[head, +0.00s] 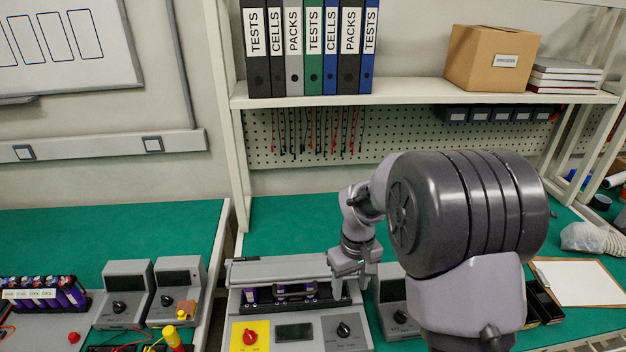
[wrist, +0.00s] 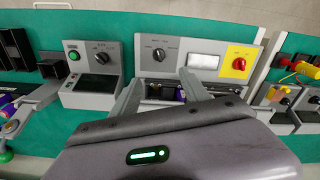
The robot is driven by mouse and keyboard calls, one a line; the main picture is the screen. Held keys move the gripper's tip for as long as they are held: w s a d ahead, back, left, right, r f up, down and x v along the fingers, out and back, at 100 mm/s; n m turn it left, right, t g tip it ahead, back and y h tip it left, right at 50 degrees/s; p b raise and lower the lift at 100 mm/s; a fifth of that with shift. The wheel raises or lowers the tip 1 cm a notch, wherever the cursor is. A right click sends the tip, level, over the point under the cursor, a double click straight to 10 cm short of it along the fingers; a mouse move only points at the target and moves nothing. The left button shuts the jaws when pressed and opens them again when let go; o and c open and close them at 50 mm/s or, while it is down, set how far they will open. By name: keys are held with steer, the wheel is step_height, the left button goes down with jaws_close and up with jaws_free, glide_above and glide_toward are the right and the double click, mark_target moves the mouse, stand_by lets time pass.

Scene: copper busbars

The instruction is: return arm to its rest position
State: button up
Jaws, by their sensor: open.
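My arm reaches over the green bench from the right in the head view, bent down toward a grey test station (head: 300,335). My gripper (head: 350,270) is at the right end of that station, above its slot with purple cells (head: 295,291). In the wrist view my gripper (wrist: 163,88) shows two spread fingers with nothing held between them. The station (wrist: 170,66) lies just beyond the fingertips, with a black knob, a pale display and a red knob on a yellow plate. Part of its slot is hidden by the gripper body.
A shelf (head: 420,92) with binders (head: 310,45) and a cardboard box (head: 492,58) runs above the bench. Grey instruments (head: 176,290) and a purple cell pack (head: 42,294) stand left. A clipboard (head: 580,282) lies right. The green bench behind the station is clear.

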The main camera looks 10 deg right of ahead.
steer(key=s+a+r+m+t+b, duration=0.1)
steer(key=s+r+m+t+b, duration=0.15)
steer(key=s+r, duration=0.6)
steer(key=s+a+r+m+t+y+b, duration=0.1)
steer(key=s+r+m, duration=0.1)
steer(key=s, duration=0.6)
steer(key=s+a+r+m+t+y+b, duration=0.1)
steer(key=s+a+r+m+t, duration=0.1)
steer(key=s, duration=0.6)
steer(key=shift+r+m, duration=0.45)
steer(key=shift+m, duration=0.3)
steer(key=shift+o, duration=0.3)
